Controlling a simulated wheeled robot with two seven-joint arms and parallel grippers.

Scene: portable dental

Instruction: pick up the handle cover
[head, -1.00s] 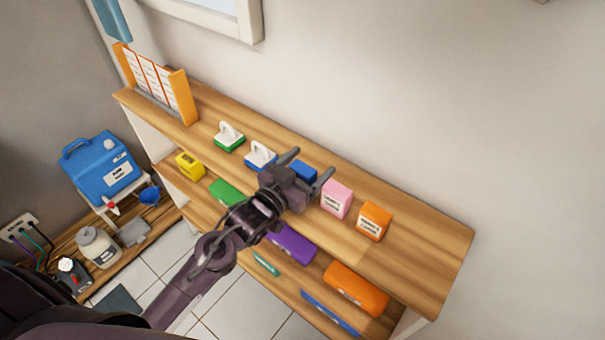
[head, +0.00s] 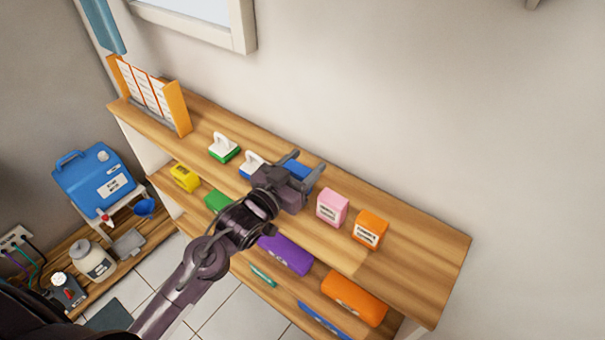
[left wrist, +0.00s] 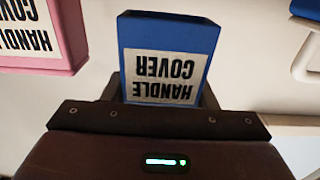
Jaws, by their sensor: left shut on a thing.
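The blue handle cover box (head: 296,168) is at the top shelf, mostly hidden behind my left gripper (head: 305,165) in the head view. In the left wrist view the blue box (left wrist: 168,30) stands between the fingers, its white label reading HANDLE COVER upside down. My left gripper is shut on it. I cannot tell whether the box is lifted off the shelf. A pink box (head: 332,207) stands to the right; its label also reads HANDLE COVER in the left wrist view (left wrist: 35,30). My right gripper is not in view.
An orange box (head: 370,228) stands right of the pink one on the wooden shelf (head: 430,262). White-handled items on green (head: 223,148) and blue bases stand to the left, before an orange rack (head: 178,108). Coloured packs lie on the lower shelf. The shelf's right end is clear.

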